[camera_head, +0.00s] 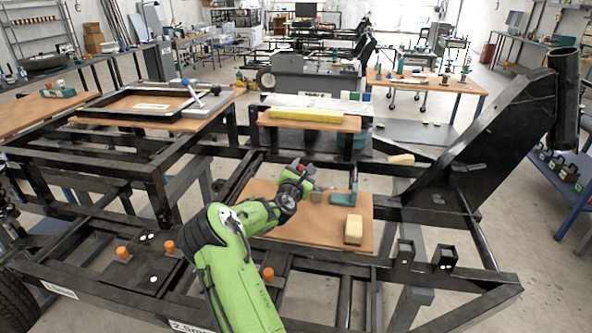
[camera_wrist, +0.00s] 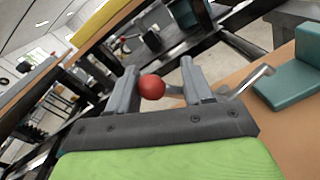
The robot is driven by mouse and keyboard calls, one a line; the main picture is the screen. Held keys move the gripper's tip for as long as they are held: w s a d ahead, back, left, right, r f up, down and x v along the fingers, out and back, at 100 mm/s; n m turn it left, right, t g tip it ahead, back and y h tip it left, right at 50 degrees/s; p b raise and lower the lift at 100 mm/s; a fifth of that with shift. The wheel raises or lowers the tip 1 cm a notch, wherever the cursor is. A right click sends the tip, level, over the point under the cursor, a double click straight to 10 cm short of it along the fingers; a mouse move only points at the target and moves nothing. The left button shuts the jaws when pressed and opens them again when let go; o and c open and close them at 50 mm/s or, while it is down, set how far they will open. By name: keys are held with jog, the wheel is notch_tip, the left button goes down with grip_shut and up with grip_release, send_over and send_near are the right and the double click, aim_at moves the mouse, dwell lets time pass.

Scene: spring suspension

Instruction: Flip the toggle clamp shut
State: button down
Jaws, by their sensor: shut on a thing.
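The toggle clamp has a teal block-like body (camera_head: 345,198) on the brown board, right of my gripper (camera_head: 313,188) in the head view. In the wrist view its teal body (camera_wrist: 292,75) is at the right, with a bent metal arm beside it. A red ball knob (camera_wrist: 152,87) sits between the two grey fingers of my gripper (camera_wrist: 165,86), and they are shut on it. The knob's rod is mostly hidden behind the right finger.
The brown board (camera_head: 290,228) lies on a black steel frame. A pale yellow block (camera_head: 353,229) stands on it near the front right. Orange knobs (camera_head: 169,246) stand on the frame at left. A yellow bar (camera_head: 306,115) lies on a raised board behind.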

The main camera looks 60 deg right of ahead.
jog(key=s+m, duration=0.1)
jog(key=m, duration=0.1)
jog(key=s+d+m+p, duration=0.1)
jog(key=shift+s+r+m+y, duration=0.1)
jog(key=shift+s+m+y, duration=0.15)
jog(key=shift+m+y, duration=0.15)
jog(key=shift+s+d+m, duration=0.1)
jog(key=shift+s+m, duration=0.3)
jog(key=shift+m, duration=0.3)
jog(key=shift+s, duration=0.1)
jog(key=c, duration=0.8)
grip_release()
jog(key=o, duration=0.4)
jog(key=shift+d+r, duration=0.2)
jog(key=shift+r, duration=0.05)
jog(key=shift+a+r, duration=0.1)
jog(key=v, duration=1.5)
jog(key=shift+s+a, duration=0.25)
jog(key=shift+s, duration=0.1)
